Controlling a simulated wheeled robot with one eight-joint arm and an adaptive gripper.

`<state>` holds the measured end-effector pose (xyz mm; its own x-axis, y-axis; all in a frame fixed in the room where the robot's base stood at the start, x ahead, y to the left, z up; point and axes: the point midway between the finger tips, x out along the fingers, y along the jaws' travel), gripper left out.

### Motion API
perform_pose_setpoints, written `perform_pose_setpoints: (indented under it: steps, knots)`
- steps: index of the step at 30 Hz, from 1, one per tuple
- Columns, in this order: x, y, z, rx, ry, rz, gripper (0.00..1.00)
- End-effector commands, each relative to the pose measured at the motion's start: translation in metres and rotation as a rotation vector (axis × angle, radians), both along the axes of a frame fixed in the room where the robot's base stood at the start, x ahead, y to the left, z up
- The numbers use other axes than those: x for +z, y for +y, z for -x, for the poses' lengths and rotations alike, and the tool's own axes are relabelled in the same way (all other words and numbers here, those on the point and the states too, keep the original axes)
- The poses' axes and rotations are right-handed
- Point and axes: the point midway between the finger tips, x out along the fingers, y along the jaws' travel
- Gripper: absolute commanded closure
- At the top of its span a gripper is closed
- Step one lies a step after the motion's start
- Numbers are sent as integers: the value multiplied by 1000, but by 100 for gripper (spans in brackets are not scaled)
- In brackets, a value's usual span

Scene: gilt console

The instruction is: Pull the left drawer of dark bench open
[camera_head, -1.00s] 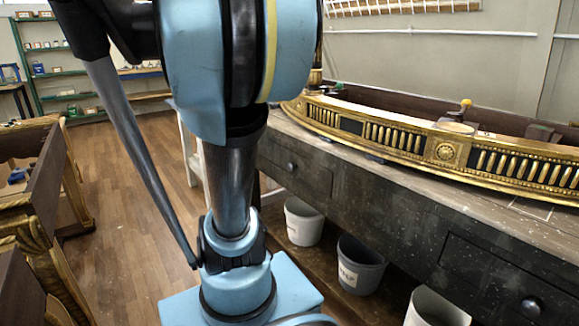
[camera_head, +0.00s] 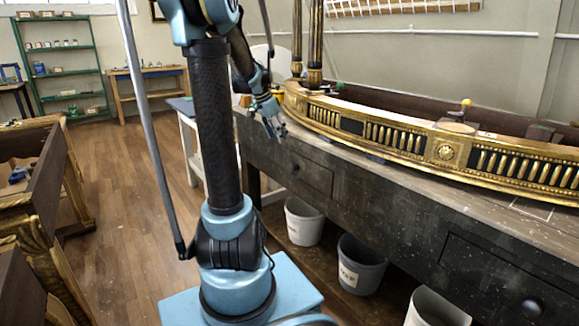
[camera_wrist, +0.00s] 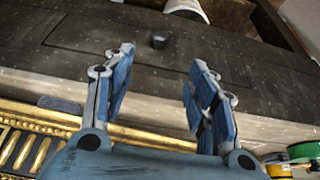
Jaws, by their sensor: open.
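The dark bench (camera_head: 400,222) runs along the right side of the head view, with a worn wooden top. Its left drawer (camera_head: 315,172) is closed flush in the front and has a small dark round knob (camera_head: 295,167). In the wrist view the picture is upside down to the bench; the drawer front (camera_wrist: 100,35) and the knob (camera_wrist: 159,41) show beyond the fingertips. My gripper (camera_head: 274,130) is open and empty near the bench's left end, apart from the knob. In the wrist view the knob lies between and beyond the two spread fingers (camera_wrist: 160,62).
A gilt carved console piece (camera_head: 440,150) lies along the bench top. White and grey buckets (camera_head: 303,221) stand on the shelf below. A right drawer (camera_head: 500,275) has its own knob. A white stand (camera_head: 190,150) is left of the bench; wooden floor (camera_head: 130,190) is clear.

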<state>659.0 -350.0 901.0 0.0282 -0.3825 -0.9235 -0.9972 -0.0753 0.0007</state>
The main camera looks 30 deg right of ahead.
Motion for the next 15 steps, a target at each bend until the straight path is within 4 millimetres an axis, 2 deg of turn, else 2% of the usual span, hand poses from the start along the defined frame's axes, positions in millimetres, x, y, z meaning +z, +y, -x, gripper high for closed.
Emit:
perform_pose_setpoints:
  steps: [15]
  knots:
    - [-71, -29, -2, 0, -1, -1, 48]
